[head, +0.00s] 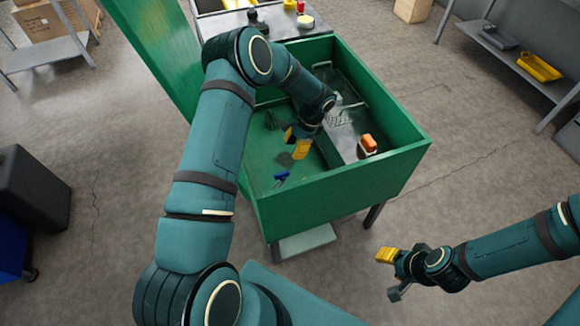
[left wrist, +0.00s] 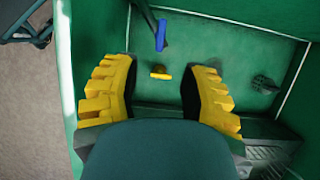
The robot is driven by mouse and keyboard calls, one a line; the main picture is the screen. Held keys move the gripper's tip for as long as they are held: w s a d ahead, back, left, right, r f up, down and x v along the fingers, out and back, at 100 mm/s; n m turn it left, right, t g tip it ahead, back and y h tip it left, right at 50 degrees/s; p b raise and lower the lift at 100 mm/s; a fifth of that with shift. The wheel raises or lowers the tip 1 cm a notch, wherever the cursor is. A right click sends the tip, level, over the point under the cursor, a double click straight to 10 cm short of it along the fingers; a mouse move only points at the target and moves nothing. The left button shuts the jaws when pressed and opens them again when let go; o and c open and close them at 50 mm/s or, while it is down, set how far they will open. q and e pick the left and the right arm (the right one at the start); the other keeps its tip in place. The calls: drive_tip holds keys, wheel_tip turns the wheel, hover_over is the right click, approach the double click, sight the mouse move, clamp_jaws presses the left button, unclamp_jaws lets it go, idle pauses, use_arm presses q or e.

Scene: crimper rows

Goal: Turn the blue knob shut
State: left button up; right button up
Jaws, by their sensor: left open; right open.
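A small blue knob (head: 281,177) sits low inside the green box, near its front left corner. In the left wrist view the blue knob (left wrist: 161,36) shows as an upright lever-like piece beyond the fingertips. My left gripper (head: 296,143) reaches down into the box, behind and slightly right of the knob in the head view. Its yellow-padded fingers (left wrist: 160,85) are apart with nothing between them, and it does not touch the knob. A small yellow handle (left wrist: 160,73) lies nearer than the knob in that view. My right gripper (head: 391,275) is open and empty, outside the box.
The green box (head: 345,187) has high walls around my left gripper, and its raised lid (head: 160,45) stands at the left. Inside are a grey metal tray (head: 345,148) and an orange-and-white item (head: 369,143). A shelf with a yellow tray (head: 538,67) stands at the right.

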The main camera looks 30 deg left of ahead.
sight(280, 174)
use_arm(q)
drive_tip(key=x, duration=0.9)
drive_tip(key=b+x, duration=0.1)
drive_tip(key=x, duration=0.4)
drive_tip(key=shift+w+a+f, duration=0.1)
drive_tip(key=shift+w+f, duration=0.05)
drive_tip(key=shift+w, duration=0.15)
clamp_jaws()
